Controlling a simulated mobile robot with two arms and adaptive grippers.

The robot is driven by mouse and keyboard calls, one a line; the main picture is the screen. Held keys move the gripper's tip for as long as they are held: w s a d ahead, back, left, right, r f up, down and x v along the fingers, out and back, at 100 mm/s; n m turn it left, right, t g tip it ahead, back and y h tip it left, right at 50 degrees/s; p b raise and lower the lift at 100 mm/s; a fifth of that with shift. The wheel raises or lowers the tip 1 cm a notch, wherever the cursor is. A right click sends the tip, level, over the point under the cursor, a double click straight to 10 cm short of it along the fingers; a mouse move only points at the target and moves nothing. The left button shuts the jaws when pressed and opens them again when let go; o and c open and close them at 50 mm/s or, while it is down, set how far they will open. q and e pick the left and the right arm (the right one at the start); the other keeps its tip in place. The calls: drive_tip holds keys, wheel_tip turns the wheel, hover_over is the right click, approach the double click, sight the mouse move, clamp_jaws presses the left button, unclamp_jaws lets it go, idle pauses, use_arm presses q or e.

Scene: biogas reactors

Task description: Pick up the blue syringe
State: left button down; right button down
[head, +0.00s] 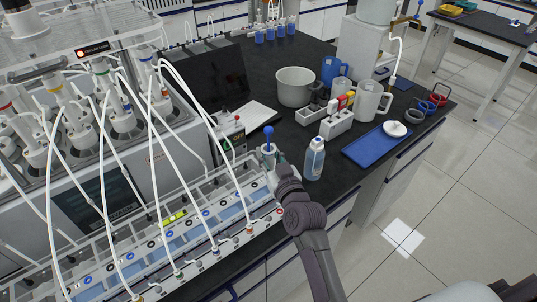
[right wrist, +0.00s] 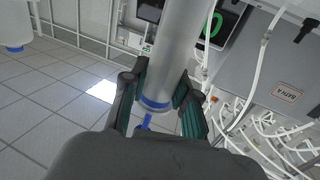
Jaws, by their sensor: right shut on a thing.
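The blue syringe (head: 268,132) stands roughly upright in the head view, with its blue plunger end pointing up. Its lower part is hidden by my right gripper (head: 270,160). In the right wrist view, the pale barrel of the syringe (right wrist: 178,45) with a blue ring lies between the two dark fingers of my right gripper (right wrist: 163,88), which are shut on it. The gripper is at the near edge of the bench, beside the tubed rack. I cannot tell whether the syringe's lower end touches anything. My left gripper is not in view.
A bottle with blue liquid (head: 314,160) stands just right of my gripper. A white rack (head: 337,124), a grey pot (head: 295,87), white jugs and a blue tray (head: 372,151) are farther right. The reactor rack with white tubes (head: 163,245) fills the left.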

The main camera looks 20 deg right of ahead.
sight(268, 141)
wheel_tip(268, 141, up, 4)
drive_tip(key=p, duration=0.3)
drive_tip(key=w+d+r+p, duration=0.1)
drive_tip(key=d+r+p, duration=0.1)
drive_tip(key=d, duration=0.3)
drive_tip(key=w+d+r+p, duration=0.1)
drive_tip(key=d+r+p, duration=0.1)
drive_tip(key=d+r, duration=0.2)
drive_tip(key=shift+d+r, duration=0.3)
drive_tip(key=shift+d, duration=0.95)
drive_tip(key=shift+w, duration=0.1)
drive_tip(key=shift+r+p, duration=0.25)
drive_tip(key=shift+p, duration=0.15)
drive_tip(key=shift+r+p, duration=1.2)
drive_tip(key=shift+p, duration=0.05)
